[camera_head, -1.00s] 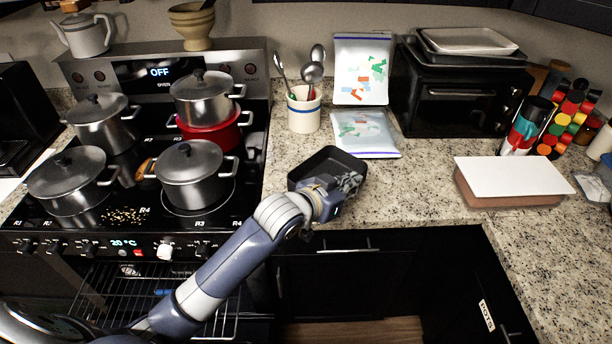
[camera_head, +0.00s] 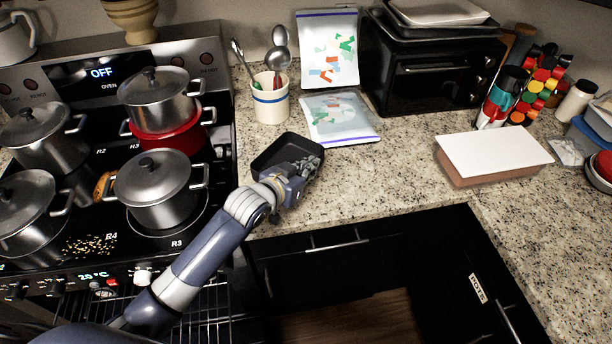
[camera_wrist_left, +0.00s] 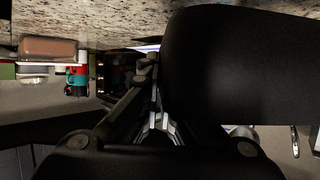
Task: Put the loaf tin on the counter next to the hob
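The dark loaf tin (camera_head: 272,150) is at the counter's front part, just right of the hob (camera_head: 222,190), with its open side up. My left gripper (camera_head: 300,172) is at the tin's right front rim and hides that corner. In the left wrist view the tin (camera_wrist_left: 240,65) fills much of the right side. One finger of the left gripper (camera_wrist_left: 152,75) lies against its wall there, and the other is hidden behind the tin. The gripper looks shut on the wall. Whether the tin's base touches the counter (camera_head: 370,180) is hard to tell. My right gripper is out of view.
Several pots, including a steel pot (camera_head: 155,185), stand on the hob. A utensil crock (camera_head: 270,105) and a plastic bag (camera_head: 340,118) are behind the tin. A white-topped box (camera_head: 492,160) is farther right. Bare counter lies between tin and box.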

